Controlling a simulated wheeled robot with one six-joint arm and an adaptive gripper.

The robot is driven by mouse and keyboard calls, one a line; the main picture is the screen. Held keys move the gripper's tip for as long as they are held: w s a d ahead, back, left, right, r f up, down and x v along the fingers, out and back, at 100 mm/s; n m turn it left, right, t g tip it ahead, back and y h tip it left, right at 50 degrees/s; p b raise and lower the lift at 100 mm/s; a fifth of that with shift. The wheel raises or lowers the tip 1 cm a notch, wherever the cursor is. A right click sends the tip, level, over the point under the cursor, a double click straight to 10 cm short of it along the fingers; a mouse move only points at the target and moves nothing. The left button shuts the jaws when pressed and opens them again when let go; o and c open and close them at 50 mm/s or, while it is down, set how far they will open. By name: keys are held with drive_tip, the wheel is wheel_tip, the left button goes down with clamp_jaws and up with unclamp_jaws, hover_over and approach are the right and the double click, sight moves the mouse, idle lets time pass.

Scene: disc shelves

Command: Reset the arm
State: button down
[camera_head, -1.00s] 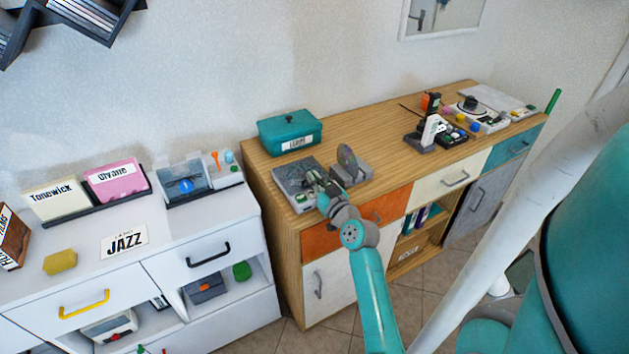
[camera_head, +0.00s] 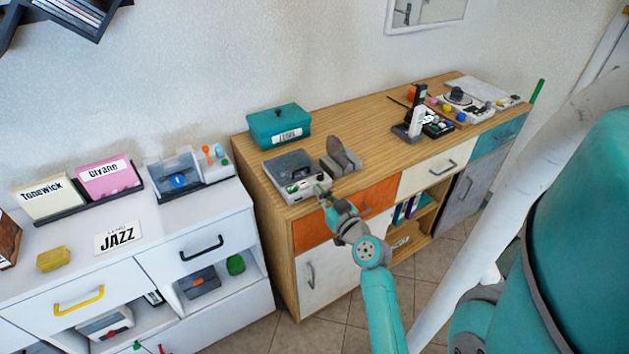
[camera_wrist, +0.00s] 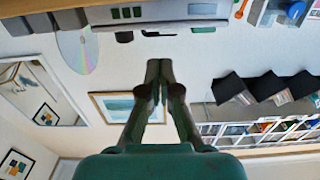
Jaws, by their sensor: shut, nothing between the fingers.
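My gripper (camera_head: 322,190) is at the front edge of the wooden sideboard (camera_head: 375,115), just in front of a grey player (camera_head: 295,175). In the wrist view my gripper (camera_wrist: 158,72) is shut, its fingertips together with nothing between them. That view appears upside down, with the wall behind the fingers. The grey player's lid looks closed in the head view. A grey stand (camera_head: 341,158) is right of the player. A disc (camera_wrist: 78,50) shows in the wrist view, at the upper left.
A teal box (camera_head: 278,125) stands behind the player. A white cabinet (camera_head: 205,222) on the left carries record sleeves (camera_head: 108,178), a JAZZ card (camera_head: 118,237) and a yellow block (camera_head: 53,259). Floor (camera_head: 330,335) is open in front.

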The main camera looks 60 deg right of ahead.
drive_tip(key=shift+s+a+f, duration=0.1)
drive_tip(key=shift+s+f, duration=0.05)
drive_tip(key=shift+s, duration=0.05)
drive_tip(key=s+a+f+g+y, duration=0.1)
drive_tip(key=s+a+f+y, duration=0.3)
drive_tip(key=a, duration=0.7)
drive_tip(key=s+a+f+h, duration=0.15)
drive_tip(key=a+f, duration=0.35)
drive_tip(key=a, duration=0.7)
drive_tip(key=s+a+r+n+y, duration=0.3)
drive_tip(key=s+a, duration=0.5)
drive_tip(key=s, duration=0.1)
drive_tip(key=s+a+r+n+y, duration=0.3)
drive_tip(key=s+a+y, duration=0.1)
drive_tip(key=s+a, duration=0.3)
drive_tip(key=s, duration=0.2)
drive_tip(key=shift+s+a+r, duration=0.2)
drive_tip(key=shift+s+a, duration=0.15)
